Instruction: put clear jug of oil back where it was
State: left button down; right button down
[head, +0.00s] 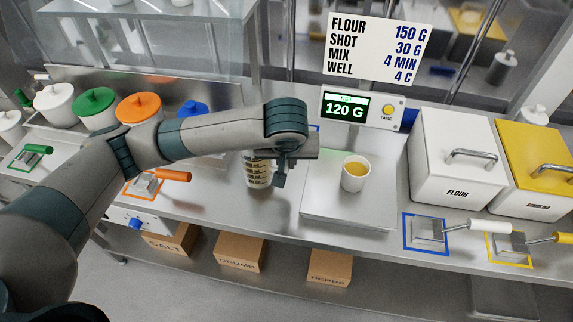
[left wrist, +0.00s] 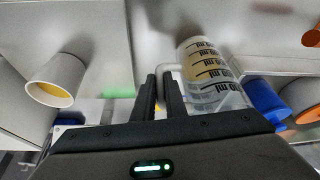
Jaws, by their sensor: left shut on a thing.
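The clear jug of oil (head: 258,172) is on or just above the counter, left of the scale, with black markings on its side. In the left wrist view the jug (left wrist: 212,75) shows yellow oil inside and a handle between my fingers. My left gripper (head: 281,172) is shut on the jug's handle; in the left wrist view its black fingers (left wrist: 168,90) close around it. I cannot tell whether the jug's base touches the counter. My right gripper is not in view.
A cup of yellow liquid (head: 355,174) stands on the scale plate (head: 325,207); the display (head: 346,107) reads 120 G. A white flour bin (head: 460,160) and yellow-lidded bin (head: 540,165) stand right. Several lidded pots, including an orange-lidded one (head: 138,107), stand left. A recipe sign (head: 377,50) hangs behind.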

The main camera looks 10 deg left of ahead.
pick_arm(q)
jog(key=shift+f+p, duration=0.3)
jog(key=shift+f, duration=0.95)
jog(key=c, duration=1.8)
grip_release()
jog(key=v, duration=1.2)
jog(key=shift+b, duration=0.45)
